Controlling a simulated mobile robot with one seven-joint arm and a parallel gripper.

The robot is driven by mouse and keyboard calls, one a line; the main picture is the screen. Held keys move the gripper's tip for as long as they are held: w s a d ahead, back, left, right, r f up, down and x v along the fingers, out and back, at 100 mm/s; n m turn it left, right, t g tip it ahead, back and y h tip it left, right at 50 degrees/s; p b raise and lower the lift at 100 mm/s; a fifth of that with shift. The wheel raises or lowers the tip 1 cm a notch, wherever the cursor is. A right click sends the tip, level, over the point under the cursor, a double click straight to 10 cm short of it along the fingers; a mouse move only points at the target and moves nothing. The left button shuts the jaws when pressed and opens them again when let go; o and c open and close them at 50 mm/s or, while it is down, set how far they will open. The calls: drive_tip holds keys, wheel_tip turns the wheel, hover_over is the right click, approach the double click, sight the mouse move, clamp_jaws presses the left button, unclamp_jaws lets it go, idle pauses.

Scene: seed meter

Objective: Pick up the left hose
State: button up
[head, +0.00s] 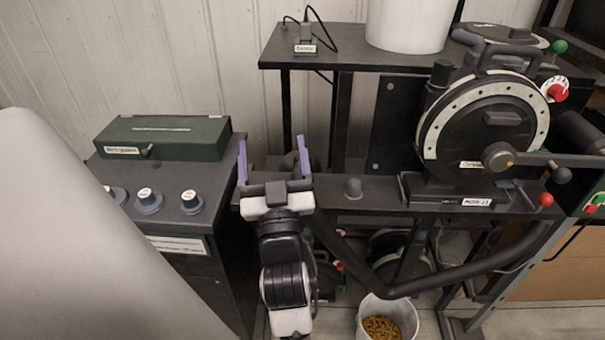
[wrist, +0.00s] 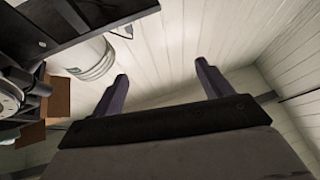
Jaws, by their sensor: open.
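My gripper (head: 273,158) is open, its two purple fingers standing wide apart over the left end of the dark bench (head: 385,193). In the wrist view the open fingers (wrist: 160,88) have nothing between them, only the pale wall behind. A thick black hose (head: 445,280) runs from behind my wrist, sags low in front of the bench, and rises to the right. Its left end is hidden or merges with dark parts near my gripper, so I cannot tell where it ends. A dark rounded part (head: 290,162) shows behind the right finger; I cannot tell whether it is a hose end.
A dark cabinet with a green box (head: 163,138) and several knobs stands left. The round seed meter (head: 483,118) stands right on the bench. A raised shelf (head: 345,56) carries a white bucket (head: 410,22). A pail of seeds (head: 387,312) stands below the hose.

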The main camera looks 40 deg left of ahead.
drive_tip(key=w+d+f+m+g+h, duration=0.25)
drive_tip(key=f+h, duration=0.45)
drive_tip(key=f, duration=1)
drive_tip(key=shift+t, duration=0.45)
drive_tip(key=shift+w+d+b+x, duration=0.15)
drive_tip(key=shift+b+x, duration=0.7)
drive_tip(key=shift+x, duration=2.65)
drive_tip(key=shift+w+d+b+x, duration=0.1)
drive_tip(key=shift+b+x, duration=0.75)
drive_tip(key=shift+x, duration=2.65)
drive_tip(key=shift+s, duration=0.1)
drive_tip(key=shift+d, duration=0.1)
drive_tip(key=c, duration=1.2)
drive_tip(key=shift+c, duration=0.2)
